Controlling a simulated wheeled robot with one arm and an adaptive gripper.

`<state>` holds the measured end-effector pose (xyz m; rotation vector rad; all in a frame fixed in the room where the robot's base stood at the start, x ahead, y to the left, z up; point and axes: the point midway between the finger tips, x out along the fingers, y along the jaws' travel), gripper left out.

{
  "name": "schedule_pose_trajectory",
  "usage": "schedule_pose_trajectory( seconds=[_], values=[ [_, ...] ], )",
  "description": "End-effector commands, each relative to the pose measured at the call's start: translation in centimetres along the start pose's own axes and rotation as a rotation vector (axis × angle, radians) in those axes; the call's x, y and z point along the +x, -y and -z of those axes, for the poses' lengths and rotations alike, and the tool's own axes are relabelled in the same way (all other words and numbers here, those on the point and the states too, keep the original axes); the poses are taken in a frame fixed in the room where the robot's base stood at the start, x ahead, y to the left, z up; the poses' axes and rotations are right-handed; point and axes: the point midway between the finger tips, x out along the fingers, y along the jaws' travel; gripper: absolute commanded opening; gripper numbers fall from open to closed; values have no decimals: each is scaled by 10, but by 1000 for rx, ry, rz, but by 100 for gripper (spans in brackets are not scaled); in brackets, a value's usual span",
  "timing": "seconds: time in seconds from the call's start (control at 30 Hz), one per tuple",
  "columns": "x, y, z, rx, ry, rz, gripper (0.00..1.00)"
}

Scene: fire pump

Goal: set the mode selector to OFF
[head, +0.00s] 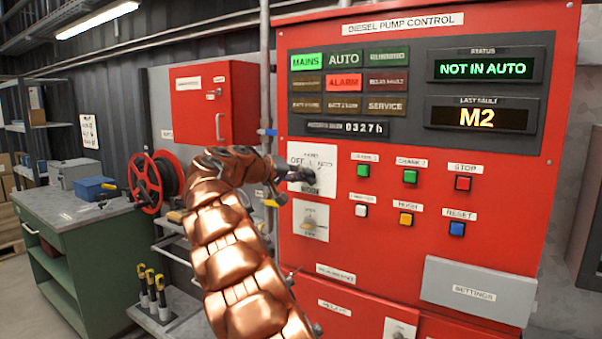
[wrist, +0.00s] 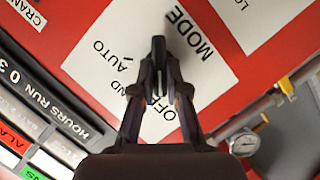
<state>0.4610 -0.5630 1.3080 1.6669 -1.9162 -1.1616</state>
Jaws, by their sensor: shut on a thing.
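The mode selector's white plate (head: 328,160) is on the red diesel pump control panel, at its left side. The plate also shows in the wrist view (wrist: 128,28), with MODE, AUTO, OFF and a partly covered label ending in ND. My gripper (head: 298,175) reaches the plate from the left in the head view. In the wrist view my gripper (wrist: 159,68) has its fingers close together over the middle of the plate, shut on the selector knob.
The status display (head: 486,69) reads NOT IN AUTO; MAINS and ALARM lamps are lit. Push buttons, including the red STOP (head: 463,183), lie right of the selector. Another selector (head: 310,221) is below it.

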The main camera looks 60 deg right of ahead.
Motion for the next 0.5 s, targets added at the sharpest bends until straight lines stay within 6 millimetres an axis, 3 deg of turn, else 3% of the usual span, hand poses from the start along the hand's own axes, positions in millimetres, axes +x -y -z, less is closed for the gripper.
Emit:
schedule_pose_trajectory(
  seconds=[0.47, 0.5],
  values=[
    [6, 2, -6, -15, 17, -4, 0],
    [6, 2, -6, -15, 17, -4, 16]
  ],
)
